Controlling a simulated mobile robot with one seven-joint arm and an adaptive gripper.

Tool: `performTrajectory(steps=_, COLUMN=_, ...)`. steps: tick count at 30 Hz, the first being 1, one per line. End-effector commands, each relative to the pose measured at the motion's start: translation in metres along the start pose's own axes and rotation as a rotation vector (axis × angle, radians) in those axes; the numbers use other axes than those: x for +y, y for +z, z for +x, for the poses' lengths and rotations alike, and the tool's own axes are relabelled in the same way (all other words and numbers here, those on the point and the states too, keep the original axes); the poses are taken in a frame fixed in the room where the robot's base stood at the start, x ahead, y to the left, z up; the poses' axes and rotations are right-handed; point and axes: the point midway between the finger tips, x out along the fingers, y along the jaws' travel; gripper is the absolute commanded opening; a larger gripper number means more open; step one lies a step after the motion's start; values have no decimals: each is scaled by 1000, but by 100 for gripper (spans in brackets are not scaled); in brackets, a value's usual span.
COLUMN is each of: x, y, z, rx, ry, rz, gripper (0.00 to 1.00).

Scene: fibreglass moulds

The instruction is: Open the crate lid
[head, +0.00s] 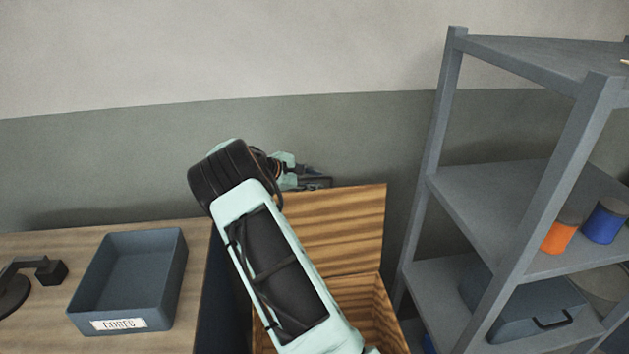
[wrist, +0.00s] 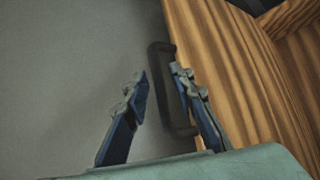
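The wooden crate (head: 393,318) stands between the table and the shelf, mostly behind my arm. Its striped lid (head: 340,228) is raised, standing roughly upright at the back of the crate, and the inside shows. My gripper (head: 318,181) is at the lid's top edge, partly hidden by my wrist. In the wrist view, my gripper (wrist: 160,75) has its two fingers apart. A dark handle (wrist: 184,128) on the edge of the wooden lid (wrist: 225,75) shows between and behind the fingers. I cannot tell whether a finger touches it.
A grey-blue tray (head: 127,324) labelled CORES sits on the wooden table (head: 45,245) at left, beside a black stand (head: 50,270). A grey metal shelf (head: 475,205) at right holds an orange tin (head: 560,236), a blue tin (head: 604,224) and a case (head: 535,318). The wall is close behind.

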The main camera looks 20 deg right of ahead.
Motion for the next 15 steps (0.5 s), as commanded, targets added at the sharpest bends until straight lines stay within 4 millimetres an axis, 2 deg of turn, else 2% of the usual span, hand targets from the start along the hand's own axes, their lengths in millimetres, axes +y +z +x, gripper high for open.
performTrajectory(steps=8, x=-2, y=0, z=-1, rx=-1, ry=-3, rz=0, gripper=25)
performTrajectory(steps=11, x=-1, y=-1, z=-9, rx=1, ry=-1, rz=0, gripper=25)
performTrajectory(steps=15, x=0, y=-1, z=-34, rx=2, ry=0, rz=1, gripper=25)
